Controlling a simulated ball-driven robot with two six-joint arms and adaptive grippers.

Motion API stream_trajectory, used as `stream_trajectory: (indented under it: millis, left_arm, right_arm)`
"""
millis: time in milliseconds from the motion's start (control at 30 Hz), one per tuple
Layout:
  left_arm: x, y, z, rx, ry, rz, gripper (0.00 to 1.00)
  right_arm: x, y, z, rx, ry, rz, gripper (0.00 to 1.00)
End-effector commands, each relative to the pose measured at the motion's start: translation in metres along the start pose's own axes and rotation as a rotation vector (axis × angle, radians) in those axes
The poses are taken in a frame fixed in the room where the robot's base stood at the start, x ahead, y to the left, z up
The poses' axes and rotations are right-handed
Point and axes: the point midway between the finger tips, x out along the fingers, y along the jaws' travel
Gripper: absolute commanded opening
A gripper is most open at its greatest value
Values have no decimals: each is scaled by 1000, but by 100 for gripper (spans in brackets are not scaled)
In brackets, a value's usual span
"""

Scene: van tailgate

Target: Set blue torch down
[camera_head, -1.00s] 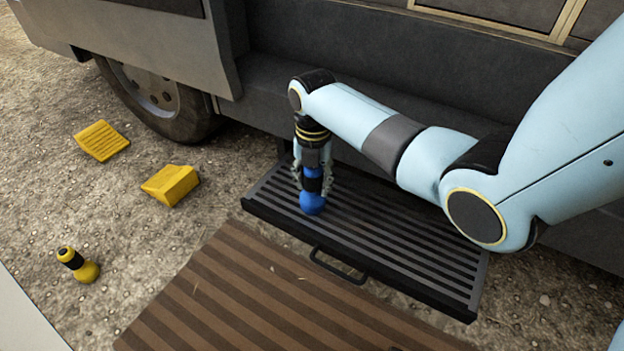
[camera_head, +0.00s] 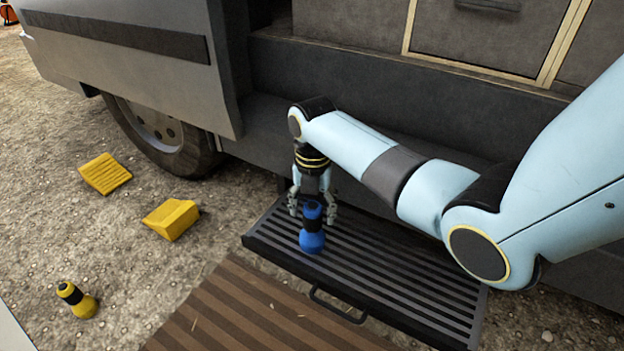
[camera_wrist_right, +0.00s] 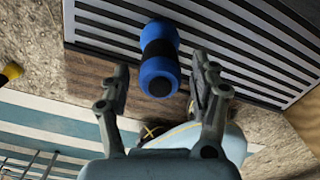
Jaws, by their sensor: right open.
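The blue torch (camera_head: 312,242), with a black grip band, stands upright on the dark slatted step (camera_head: 400,291), wide end down, near the step's left end. My right gripper (camera_head: 312,212) points down over it. Its jaws are open, with a finger on either side of the torch's upper end. In the right wrist view, the torch (camera_wrist_right: 160,62) shows between and beyond the open fingertips (camera_wrist_right: 161,78), with a gap on both sides. My left gripper is not in view.
The van body stands behind the step. A brown striped mat (camera_head: 235,315) lies in front. The step's front has a handle (camera_head: 337,307). Two yellow chocks (camera_head: 105,174) (camera_head: 171,219) and a yellow torch (camera_head: 78,300) lie left on gravel. The step's right part is clear.

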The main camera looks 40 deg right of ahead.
Motion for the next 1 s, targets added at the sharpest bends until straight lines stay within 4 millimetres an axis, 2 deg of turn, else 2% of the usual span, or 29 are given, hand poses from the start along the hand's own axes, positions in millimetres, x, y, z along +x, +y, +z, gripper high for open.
stream_trajectory:
  millis: [33, 200, 333, 500, 667, 767, 867, 1000]
  left_arm:
    - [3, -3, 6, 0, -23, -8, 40]
    - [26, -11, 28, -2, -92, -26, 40]
    - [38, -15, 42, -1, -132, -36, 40]
    - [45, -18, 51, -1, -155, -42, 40]
    - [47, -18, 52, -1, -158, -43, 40]
    - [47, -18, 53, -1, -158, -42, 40]
    - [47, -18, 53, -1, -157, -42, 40]
    - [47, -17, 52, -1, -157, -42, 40]
  right_arm:
    - [-23, 2, 2, 0, -8, 7, 62]
    - [-59, 2, 2, 1, -7, 5, 62]
    - [-76, 1, 2, 1, -4, 3, 62]
    - [-84, 0, 1, 1, -1, 1, 62]
    - [-79, -4, -4, 34, 0, -3, 62]
    - [-64, -19, -20, 180, -7, -5, 62]
    - [-43, -45, -50, 447, -21, -6, 62]
    - [-20, -91, -102, 938, -47, 13, 62]
